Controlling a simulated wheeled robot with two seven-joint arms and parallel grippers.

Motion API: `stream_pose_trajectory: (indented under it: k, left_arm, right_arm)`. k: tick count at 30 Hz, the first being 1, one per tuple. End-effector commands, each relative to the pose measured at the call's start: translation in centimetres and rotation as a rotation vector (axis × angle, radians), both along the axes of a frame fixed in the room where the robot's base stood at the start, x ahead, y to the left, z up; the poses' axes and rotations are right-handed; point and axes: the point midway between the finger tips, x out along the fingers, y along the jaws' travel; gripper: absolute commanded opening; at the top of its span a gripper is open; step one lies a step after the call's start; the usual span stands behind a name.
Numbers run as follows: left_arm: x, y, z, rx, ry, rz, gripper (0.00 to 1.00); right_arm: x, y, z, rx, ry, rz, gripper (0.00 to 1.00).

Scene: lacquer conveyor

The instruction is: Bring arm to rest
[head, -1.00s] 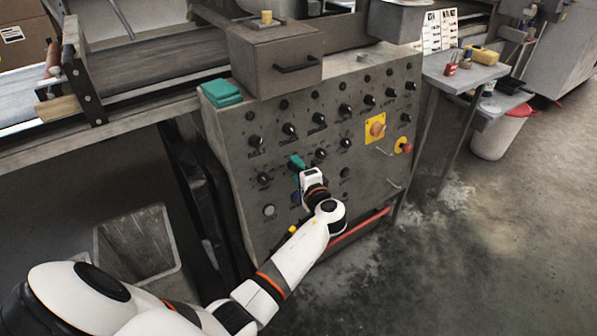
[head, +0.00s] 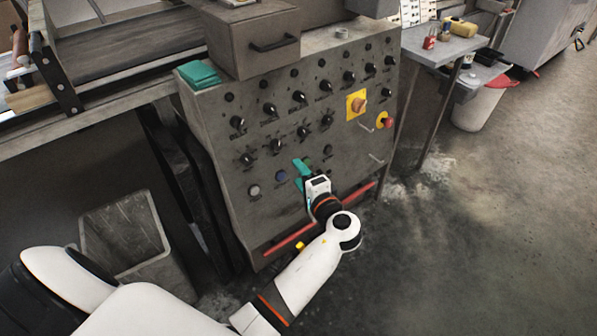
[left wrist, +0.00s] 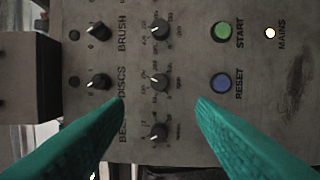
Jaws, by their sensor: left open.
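My left gripper (head: 300,174) has teal fingers spread apart with nothing between them. It is in front of the lower part of the grey control panel (head: 225,135), and I cannot tell how wide the gap to the panel is. In the left wrist view the gripper (left wrist: 161,103) frames the panel's face, with black knobs (left wrist: 159,82), a green START button (left wrist: 222,32) and a blue RESET button (left wrist: 221,82). My white left arm reaches in from the bottom left of the head view. My right gripper is not in view.
A grey box with a handle (head: 255,42) and a folded teal cloth (head: 198,74) are on top of the panel. A red bar (head: 290,240) runs along its base. A grey bin (head: 125,235) stands at left. The floor at right (head: 490,230) is open.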

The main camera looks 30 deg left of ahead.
Motion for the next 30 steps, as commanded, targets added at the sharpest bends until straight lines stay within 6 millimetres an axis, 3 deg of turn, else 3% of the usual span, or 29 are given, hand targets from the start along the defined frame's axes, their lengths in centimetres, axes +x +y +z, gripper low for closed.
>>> stream_pose_trajectory:
  k: [11,14,17,19,21,24,27,30]
  left_arm:
    - [0.0,0.1,-0.1,-0.003,0.002,-0.001,0.51]
    - [-0.6,0.2,-1.7,-0.045,0.022,-0.009,0.51]
    - [-2.5,0.5,-5.8,-0.166,0.076,-0.025,0.51]
    - [-4.7,0.4,-10.0,-0.301,0.129,-0.035,0.51]
    - [-7.7,0.0,-14.4,-0.462,0.186,-0.039,0.51]
    - [-12.2,-1.2,-19.3,-0.685,0.251,-0.027,0.51]
    - [-16.2,-2.5,-22.6,-0.869,0.296,-0.003,0.51]
    - [-19.5,-3.8,-24.6,-1.018,0.328,0.029,0.51]
  right_arm:
    - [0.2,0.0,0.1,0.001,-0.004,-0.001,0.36]
    - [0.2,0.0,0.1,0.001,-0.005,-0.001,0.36]
    - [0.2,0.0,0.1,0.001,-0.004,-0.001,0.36]
    - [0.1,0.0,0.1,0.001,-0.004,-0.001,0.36]
    - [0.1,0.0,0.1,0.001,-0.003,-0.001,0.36]
    - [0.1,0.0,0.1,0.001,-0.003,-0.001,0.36]
    - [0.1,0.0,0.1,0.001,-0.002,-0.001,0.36]
    - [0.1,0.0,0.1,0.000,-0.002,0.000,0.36]
